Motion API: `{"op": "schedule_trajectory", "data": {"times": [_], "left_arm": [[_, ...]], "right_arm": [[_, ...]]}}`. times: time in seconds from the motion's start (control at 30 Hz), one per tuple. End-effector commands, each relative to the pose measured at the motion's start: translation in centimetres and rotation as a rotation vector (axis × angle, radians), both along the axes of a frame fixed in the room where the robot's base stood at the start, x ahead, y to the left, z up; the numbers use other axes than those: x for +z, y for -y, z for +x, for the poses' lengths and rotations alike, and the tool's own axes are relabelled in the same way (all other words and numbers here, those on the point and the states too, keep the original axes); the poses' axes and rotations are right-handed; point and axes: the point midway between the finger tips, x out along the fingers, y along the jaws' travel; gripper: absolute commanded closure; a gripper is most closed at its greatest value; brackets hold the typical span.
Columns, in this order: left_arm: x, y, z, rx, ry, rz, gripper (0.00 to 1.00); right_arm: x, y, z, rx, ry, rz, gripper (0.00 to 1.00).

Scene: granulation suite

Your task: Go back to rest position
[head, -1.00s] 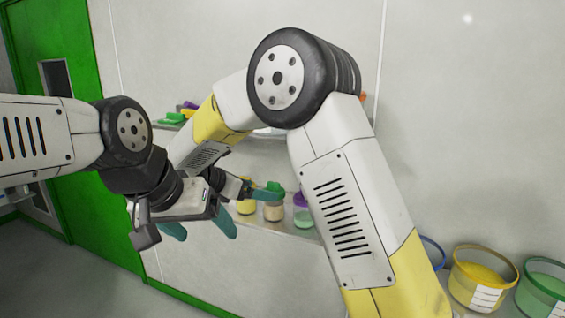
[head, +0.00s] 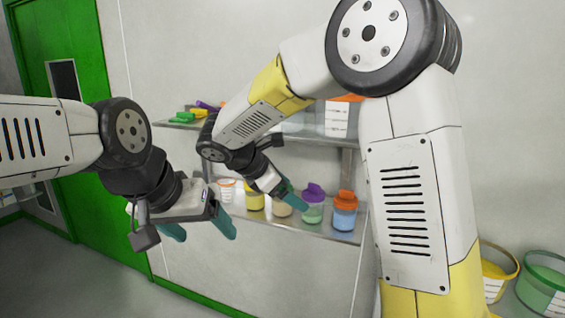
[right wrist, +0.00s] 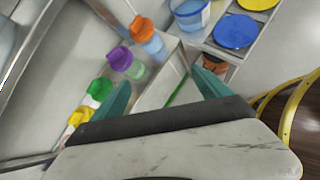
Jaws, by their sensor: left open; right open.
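My left gripper (head: 203,230) is open and empty, its teal fingers hanging down over clear space at the left. My right gripper (head: 287,191) is in front of the lower wall shelf (head: 318,232), its teal fingertips overlapping the jars in the picture. In the right wrist view the right gripper (right wrist: 163,90) shows two fingers spread apart with nothing between them. My right arm's upper links cover much of the right half of the head view.
The shelf holds a purple-lidded jar (head: 313,208), an orange-lidded jar (head: 345,213) and a yellow jar (head: 254,198). Buckets (head: 543,285) stand at lower right. A green door (head: 75,60) is at left; the floor there is clear.

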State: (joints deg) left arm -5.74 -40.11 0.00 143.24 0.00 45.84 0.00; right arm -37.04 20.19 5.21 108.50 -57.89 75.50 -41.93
Motion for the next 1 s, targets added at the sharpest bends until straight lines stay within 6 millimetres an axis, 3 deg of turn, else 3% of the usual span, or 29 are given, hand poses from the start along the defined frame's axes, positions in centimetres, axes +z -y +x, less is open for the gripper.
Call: {"op": "schedule_trajectory", "data": {"times": [0.17,0.3,0.4,0.6,0.7,1.0], "left_arm": [[0.0,0.0,0.0,0.000,0.000,0.000,0.21],[0.0,0.0,0.0,0.000,0.000,0.000,0.21],[0.0,0.0,0.0,0.000,0.000,0.000,0.21],[0.0,0.0,0.0,0.000,0.000,0.000,0.21],[0.0,0.0,0.0,0.000,0.000,0.000,0.21],[0.0,0.0,0.0,0.000,0.000,0.000,0.21]], "right_arm": [[0.9,5.1,-3.5,-0.221,0.041,0.230,0.13],[1.4,9.0,-8.0,-0.490,0.102,0.498,0.13],[1.6,10.9,-11.3,-0.698,0.161,0.700,0.13],[2.1,12.5,-17.1,-1.109,0.297,1.102,0.13],[2.4,12.6,-19.0,-1.281,0.359,1.274,0.13],[2.9,12.4,-21.0,-1.512,0.441,1.516,0.13]]}}
